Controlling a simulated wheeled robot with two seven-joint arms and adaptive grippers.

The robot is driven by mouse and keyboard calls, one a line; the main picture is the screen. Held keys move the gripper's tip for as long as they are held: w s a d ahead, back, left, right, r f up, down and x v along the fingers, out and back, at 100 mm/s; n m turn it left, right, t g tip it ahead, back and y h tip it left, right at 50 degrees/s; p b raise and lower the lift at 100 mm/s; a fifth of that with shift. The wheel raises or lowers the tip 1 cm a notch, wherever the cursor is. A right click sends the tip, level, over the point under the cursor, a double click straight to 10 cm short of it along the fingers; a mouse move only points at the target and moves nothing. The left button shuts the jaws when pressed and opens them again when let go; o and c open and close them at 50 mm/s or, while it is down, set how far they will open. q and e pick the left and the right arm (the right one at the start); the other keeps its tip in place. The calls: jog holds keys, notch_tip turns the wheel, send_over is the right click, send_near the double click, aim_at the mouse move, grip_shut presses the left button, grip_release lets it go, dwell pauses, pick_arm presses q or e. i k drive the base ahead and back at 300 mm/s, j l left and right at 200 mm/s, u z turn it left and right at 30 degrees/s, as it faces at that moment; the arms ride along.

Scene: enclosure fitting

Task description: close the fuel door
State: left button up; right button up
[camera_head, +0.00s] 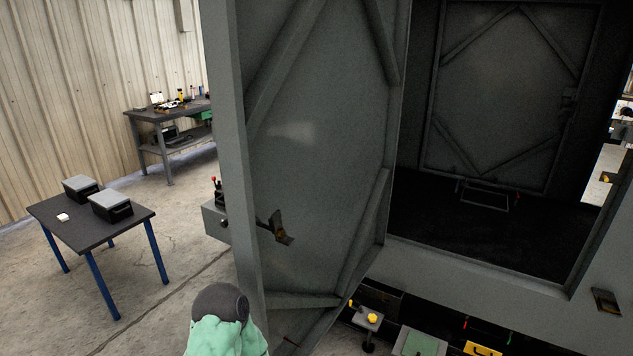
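A tall grey metal door (318,130) with diagonal ribs stands open in the middle of the head view, swung out from the grey enclosure. It seems to be the fuel door; no label shows. A latch or handle (277,228) sits low on its ribbed face, near its free left edge. The doorway (415,205) to its right is uncovered. Part of my arm, dark and mint green, shows at the bottom, left of the door's lower edge. Neither gripper is in view, so I cannot tell whether anything touches the door.
Inside the enclosure is a dark floor and a second ribbed panel (512,95). Below the sill are a yellow-topped fitting (372,318) and a green-topped box (420,343). A table (75,229) with two cases stands left; a workbench (160,115) stands behind. Concrete floor lies between.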

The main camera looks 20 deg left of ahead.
aim_at(306, 96)
jog(key=j+z, duration=0.4)
jog(key=j, duration=0.75)
jog(key=j+z, duration=0.25)
jog(key=j, duration=0.75)
jog(key=j+z, duration=0.25)
jog(key=j, duration=0.75)
